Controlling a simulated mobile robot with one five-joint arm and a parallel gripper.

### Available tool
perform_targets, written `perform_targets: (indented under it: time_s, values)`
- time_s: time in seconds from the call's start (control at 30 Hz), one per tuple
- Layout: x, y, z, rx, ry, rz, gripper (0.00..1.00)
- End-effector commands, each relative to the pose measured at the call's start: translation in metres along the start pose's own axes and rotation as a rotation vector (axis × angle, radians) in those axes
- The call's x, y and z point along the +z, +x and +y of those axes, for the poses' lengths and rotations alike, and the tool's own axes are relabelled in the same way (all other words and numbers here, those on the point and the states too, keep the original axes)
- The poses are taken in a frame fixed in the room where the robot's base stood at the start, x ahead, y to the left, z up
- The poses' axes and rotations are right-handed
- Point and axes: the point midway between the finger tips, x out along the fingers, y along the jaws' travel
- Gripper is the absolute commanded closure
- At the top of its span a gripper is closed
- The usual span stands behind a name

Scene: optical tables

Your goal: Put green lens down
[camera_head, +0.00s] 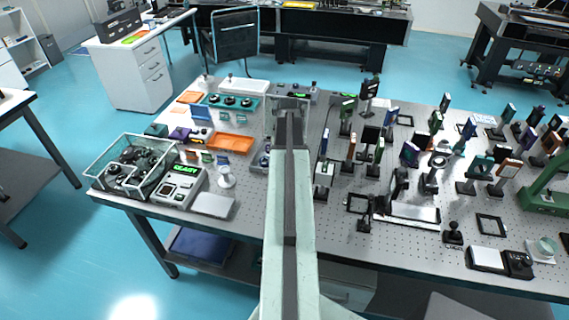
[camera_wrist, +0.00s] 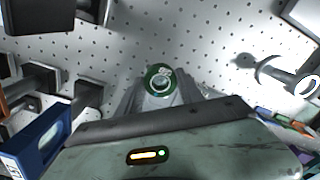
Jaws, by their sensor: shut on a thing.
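The green lens (camera_wrist: 160,83) shows in the wrist view as a small green ring with a clear centre. It sits at the fingertips of my gripper (camera_wrist: 162,100), which is shut on it. The perforated optical table top (camera_wrist: 200,50) lies below; I cannot tell the exact gap between lens and table. In the head view my gripper (camera_head: 291,104) reaches over the far middle of the table, and I cannot make out the lens there.
In the wrist view, a ring-shaped mount (camera_wrist: 307,86) stands to the right and a blue-framed part (camera_wrist: 42,138) at lower left. In the head view, an orange tray (camera_head: 231,143) lies left of my arm, and several upright optics crowd the right. Bare table surrounds the lens.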

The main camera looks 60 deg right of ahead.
Motion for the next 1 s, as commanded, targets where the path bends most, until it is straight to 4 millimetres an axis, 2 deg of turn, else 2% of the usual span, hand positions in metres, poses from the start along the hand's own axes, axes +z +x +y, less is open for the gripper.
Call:
perform_targets:
  time_s: [0.03,0.1,0.2,0.47,0.5,0.6,0.7,1.0]
  values:
    - [-0.02,0.003,0.004,0.0,-0.001,0.0,1.0]
    - [-0.035,0.004,0.005,0.0,0.0,0.0,1.0]
    - [-0.047,0.005,0.007,0.0,0.001,0.0,1.0]
    - [-0.057,0.006,0.007,0.0,0.0,0.0,1.0]
    - [-0.061,0.009,0.008,0.0,0.0,0.0,1.0]
    - [-0.058,0.034,0.007,0.0,0.0,0.0,1.0]
    - [-0.058,0.046,0.007,0.0,0.0,0.0,1.0]
    - [-0.058,0.043,0.006,0.0,-0.001,0.0,1.0]
